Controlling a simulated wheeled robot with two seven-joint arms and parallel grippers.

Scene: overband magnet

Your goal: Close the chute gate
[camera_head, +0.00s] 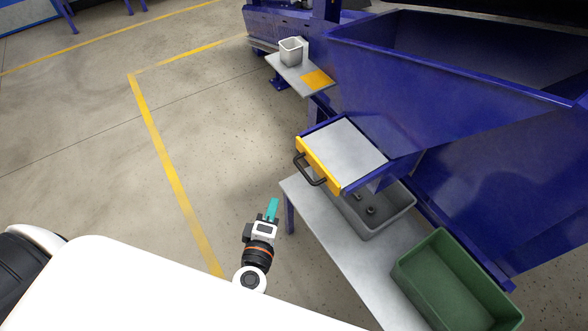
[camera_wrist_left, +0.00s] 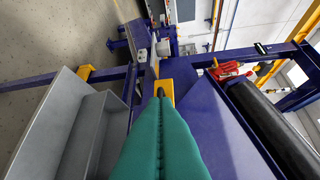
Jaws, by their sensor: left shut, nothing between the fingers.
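The chute gate is a flat grey plate (camera_head: 345,148) with a yellow front (camera_head: 318,166) and a black bar handle (camera_head: 307,171). It lies between blue side rails at the chute's mouth in the head view. In the left wrist view the yellow front (camera_wrist_left: 165,88) shows just beyond the fingertips, with the dark handle (camera_wrist_left: 160,92) before it. My left gripper (camera_head: 273,205) is shut and empty, its teal fingers together, to the lower left of the handle and apart from it in the head view. The fingers (camera_wrist_left: 160,125) partly cover the view ahead. My right gripper is not in view.
A grey bin (camera_head: 385,222) with dark pieces stands on a metal table (camera_head: 345,262) below the gate, beside a green bin (camera_head: 455,285). The blue hopper (camera_head: 420,75) rises behind. A small white bin (camera_head: 290,52) stands on a shelf. Floor on the left is clear.

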